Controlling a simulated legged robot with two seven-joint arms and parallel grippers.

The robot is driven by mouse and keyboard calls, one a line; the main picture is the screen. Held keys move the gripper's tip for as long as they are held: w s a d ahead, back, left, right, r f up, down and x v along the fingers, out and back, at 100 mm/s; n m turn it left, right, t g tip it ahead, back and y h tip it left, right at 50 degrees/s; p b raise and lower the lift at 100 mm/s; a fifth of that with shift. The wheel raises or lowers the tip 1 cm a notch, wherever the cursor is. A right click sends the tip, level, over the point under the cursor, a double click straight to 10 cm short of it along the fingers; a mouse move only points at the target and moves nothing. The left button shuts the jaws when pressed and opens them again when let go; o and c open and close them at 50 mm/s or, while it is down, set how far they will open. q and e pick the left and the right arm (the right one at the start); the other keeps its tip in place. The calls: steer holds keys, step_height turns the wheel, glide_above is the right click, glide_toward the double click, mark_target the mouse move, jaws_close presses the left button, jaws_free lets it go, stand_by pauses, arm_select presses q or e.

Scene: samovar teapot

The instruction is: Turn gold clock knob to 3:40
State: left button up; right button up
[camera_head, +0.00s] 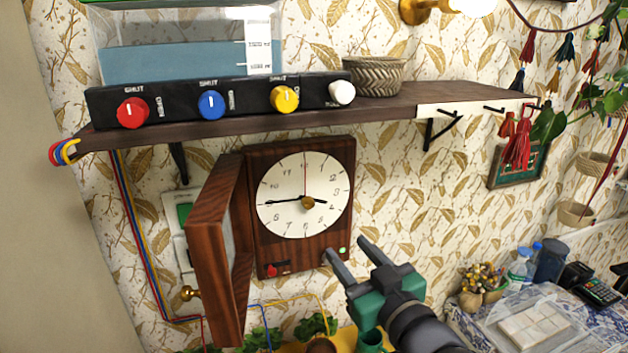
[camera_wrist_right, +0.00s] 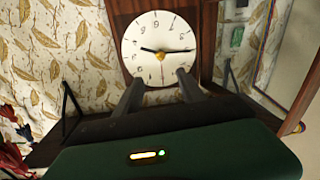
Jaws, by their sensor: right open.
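The wall clock (camera_head: 262,250) has a dark wooden case under the shelf, with its door (camera_head: 215,250) swung open to the left. On the white face (camera_head: 285,175) the gold knob (camera_head: 308,202) sits at the centre. The short black hand points right, near the 4. The long black hand points left, near the 9, and a thin red hand points up. My right gripper (camera_head: 346,247) is open and empty, below and right of the knob, apart from it. The right wrist view shows the face (camera_wrist_right: 140,30) upside down beyond the fingertips (camera_wrist_right: 158,80). My left gripper is out of view.
A dark shelf (camera_head: 400,105) above the clock bears red (camera_head: 132,112), blue (camera_head: 211,105), yellow (camera_head: 285,99) and white (camera_head: 342,92) knobs and a woven basket (camera_head: 375,77). The open door stands left of the face.

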mark_target(310, 206)
steer(key=p+x, duration=0.2)
steer(key=x, duration=0.6)
steer(key=p+x, duration=0.1)
steer(key=x, duration=0.8)
steer(key=shift+f+p, duration=0.2)
steer(key=shift+p, duration=0.15)
jaws_close()
